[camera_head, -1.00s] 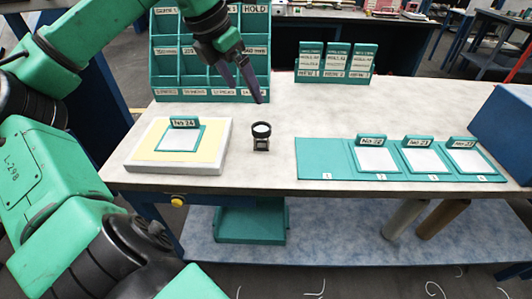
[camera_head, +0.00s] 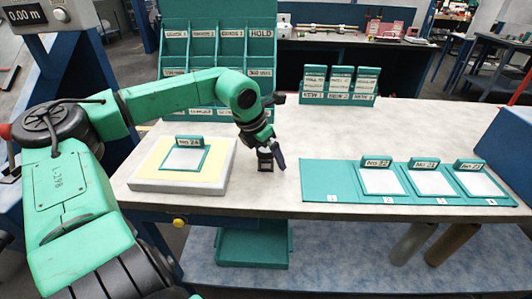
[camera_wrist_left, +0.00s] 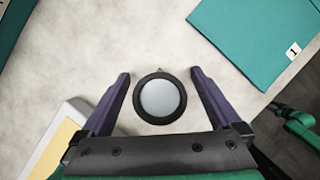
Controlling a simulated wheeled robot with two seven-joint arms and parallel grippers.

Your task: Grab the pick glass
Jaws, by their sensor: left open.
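The pick glass (camera_head: 265,161) is a small black stand with a round lens, standing on the pale table between the cream-topped board and the green numbered mat. In the left wrist view its round lens with a black rim (camera_wrist_left: 160,99) lies between my left gripper's two fingers. My left gripper (camera_head: 275,150) is open, right at the pick glass, and partly hides its top in the head view. In the left wrist view the purple fingers (camera_wrist_left: 160,95) stand apart on both sides of the lens, with gaps visible.
A white board with a cream top (camera_head: 142,185) and a labelled sample lies left of the glass. A green mat (camera_head: 330,181) with several labelled samples lies to the right. A green labelled rack (camera_head: 218,22) and a smaller card holder (camera_head: 339,85) stand behind. Bare table surrounds the glass.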

